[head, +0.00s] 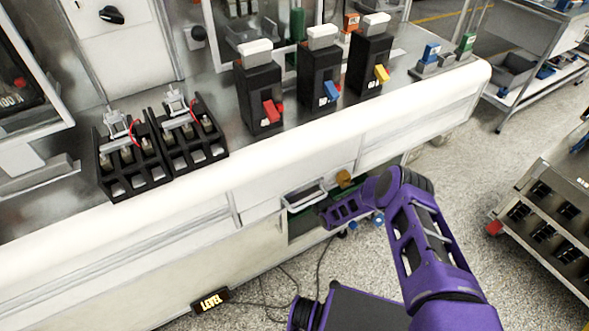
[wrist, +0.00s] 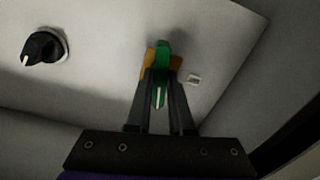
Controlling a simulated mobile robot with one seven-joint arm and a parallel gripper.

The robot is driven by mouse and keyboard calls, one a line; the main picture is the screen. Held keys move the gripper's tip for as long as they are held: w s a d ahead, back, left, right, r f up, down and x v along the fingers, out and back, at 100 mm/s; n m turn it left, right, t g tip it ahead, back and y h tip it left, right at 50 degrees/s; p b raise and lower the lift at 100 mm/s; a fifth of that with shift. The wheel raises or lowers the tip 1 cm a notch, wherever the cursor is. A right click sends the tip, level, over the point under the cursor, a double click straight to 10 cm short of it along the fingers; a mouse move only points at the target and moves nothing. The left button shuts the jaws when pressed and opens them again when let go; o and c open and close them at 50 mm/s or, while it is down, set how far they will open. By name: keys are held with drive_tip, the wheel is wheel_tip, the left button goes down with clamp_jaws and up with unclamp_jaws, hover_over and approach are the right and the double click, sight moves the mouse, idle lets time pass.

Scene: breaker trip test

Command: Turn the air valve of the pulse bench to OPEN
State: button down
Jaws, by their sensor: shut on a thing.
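In the wrist view, a green valve handle (wrist: 161,62) with a pale line along it stands out from a light grey panel (wrist: 100,85). An orange-brown part shows behind the handle. My gripper (wrist: 161,78) has its two dark fingers on either side of the handle and is shut on it. The handle lies nearly upright in the picture. A small white label (wrist: 193,79) is on the panel just right of it; its text is too small to read. In the head view, my purple arm reaches low to the bench front, and I cannot make out the fingers or the green handle there.
A black knob (wrist: 43,47) sits on the panel left of the handle. In the head view, the bench top (head: 215,160) carries three black breakers with red, blue (head: 331,90) and yellow levers. A cart (head: 550,210) stands at the right, with open floor between.

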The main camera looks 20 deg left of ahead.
drive_tip(key=shift+m, duration=1.2)
drive_tip(key=c, duration=0.8)
unclamp_jaws()
drive_tip(key=shift+s+d, duration=0.1)
drive_tip(key=p+v, duration=0.2)
drive_tip(key=v, duration=1.5)
drive_tip(key=shift+p, duration=0.35)
drive_tip(key=shift+d, duration=0.1)
